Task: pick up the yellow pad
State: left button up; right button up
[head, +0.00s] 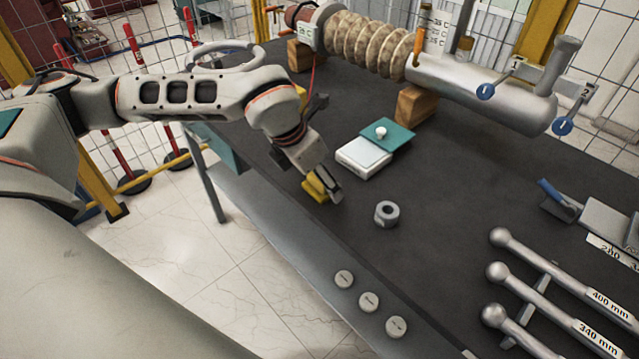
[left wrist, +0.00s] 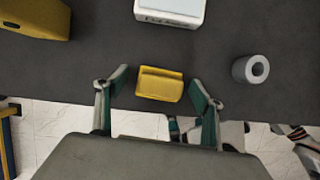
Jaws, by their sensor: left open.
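The yellow pad (head: 315,188) lies on the dark table near its front edge, partly hidden by my left gripper in the head view. In the left wrist view the yellow pad (left wrist: 159,84) is a small block with a raised ridge, between the open fingers and a little beyond them. My left gripper (head: 333,195) is over the pad; its two fingers also show in the left wrist view (left wrist: 160,92), spread wide on either side of the pad with gaps. Nothing is held.
A white box (head: 363,158) with a teal plate (head: 387,135) lies behind. The bushing (head: 440,75) rests on wooden blocks at the back. Metal rods (head: 540,265) lie at the right. A yellow box (left wrist: 35,18) shows in the left wrist view.

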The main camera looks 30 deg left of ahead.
pick_arm(q)
jog(key=c, duration=1.2)
jog(key=shift+r, duration=0.15)
notch_tip(320, 180, up, 20)
jog(key=shift+f+p, duration=0.1)
jog(key=shift+p, duration=0.5)
jog(key=shift+o, duration=0.8)
jog(key=shift+w+d, duration=0.1)
jog(key=shift+d, duration=0.05)
